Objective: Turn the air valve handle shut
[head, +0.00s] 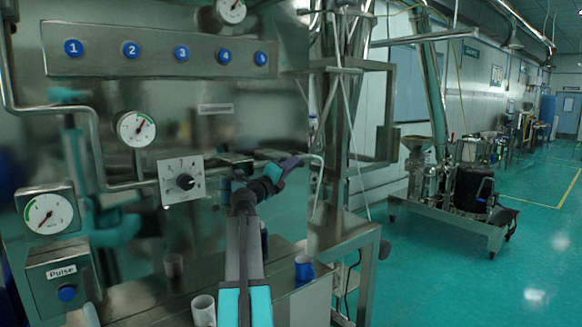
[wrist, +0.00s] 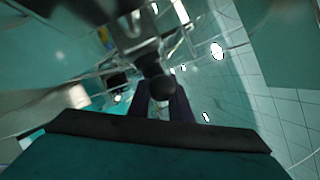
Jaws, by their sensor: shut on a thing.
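The air valve handle, a dark rounded lever end (wrist: 157,88), shows in the wrist view in front of a grey metal valve body (wrist: 132,32). My gripper (wrist: 161,96) has its two dark fingers on either side of the handle end and is shut on it. In the head view my gripper (head: 293,162) is at the right edge of the steel panel, by a bent metal pipe (head: 316,160). The handle is mostly hidden there by the fingers. How far it is turned cannot be told.
The steel panel carries several blue numbered buttons (head: 182,53), gauges (head: 137,128), a dial plate (head: 181,180) and a Pulse box (head: 64,275). A white cup (head: 203,310) and a blue cup (head: 304,268) stand below. A steel frame stands to the right; open floor lies beyond.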

